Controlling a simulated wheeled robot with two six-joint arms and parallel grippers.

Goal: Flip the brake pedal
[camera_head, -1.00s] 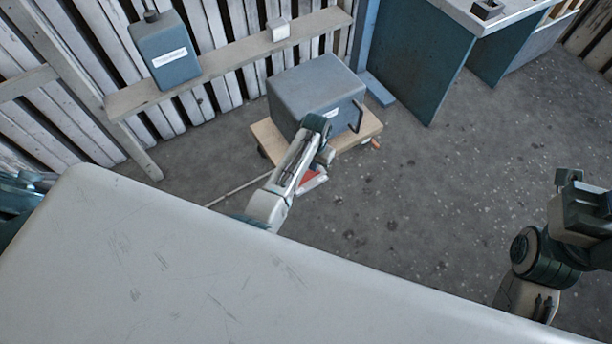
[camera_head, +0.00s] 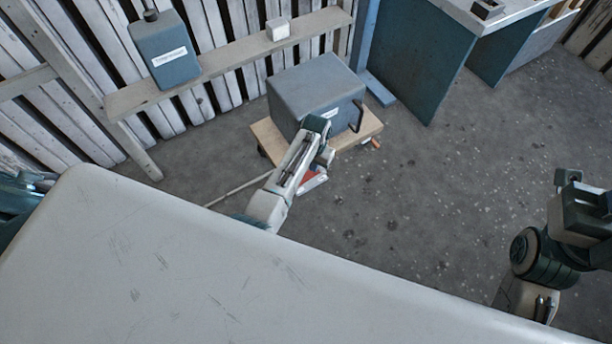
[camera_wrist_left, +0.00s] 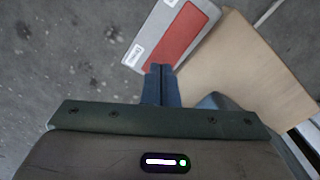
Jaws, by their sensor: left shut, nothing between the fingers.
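The brake pedal (camera_head: 314,181), a flat grey plate with a red pad and a white label, lies low at the front edge of the wooden dolly. My left arm partly hides it in the head view. In the left wrist view the pedal (camera_wrist_left: 172,40) shows more clearly, with its label at the left end. My left gripper (camera_wrist_left: 161,68) is shut and empty. Its fingertips appear at the pedal's near edge; I cannot tell whether they touch it. My right arm shows at the right of the head view, but its gripper fingers do not show.
The wooden dolly (camera_head: 362,134) carries a large grey housing (camera_head: 312,88) with a dark handle. A thin rod (camera_head: 236,190) lies on the floor to the left. A shelf (camera_head: 228,62) with a canister (camera_head: 164,50) stands behind. Open floor (camera_head: 440,190) lies to the right.

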